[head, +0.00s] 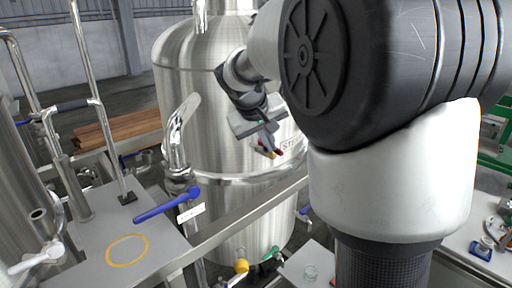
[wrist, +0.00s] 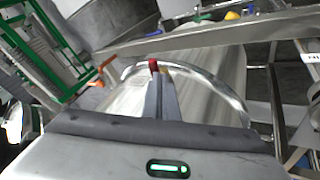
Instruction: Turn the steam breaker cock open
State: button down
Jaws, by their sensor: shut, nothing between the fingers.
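No tag that I can read names the steam breaker cock, so I cannot tell for certain which valve it is. A blue lever (head: 167,205) on a pipe stands in front of the large steel tank, with a small white label (head: 190,212) beside it, too small to read. The lever slants up to the right. My gripper (head: 269,151) is in front of the tank's upper wall, up and right of that lever and apart from it. In the wrist view, its fingers (wrist: 160,80) are together with nothing between them. My arm hides the tank's right side.
The steel tank (head: 225,120) fills the middle. A grey bench top (head: 85,225) with a yellow ring (head: 127,249) lies at left, near a white-handled valve (head: 38,258). A steel rail (head: 240,222) crosses before the tank. Yellow (head: 241,266) and green (head: 272,253) handles sit low.

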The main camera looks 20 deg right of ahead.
jog(key=shift+f, duration=0.15)
jog(key=shift+w+a, duration=0.35)
jog(key=shift+a, duration=0.4)
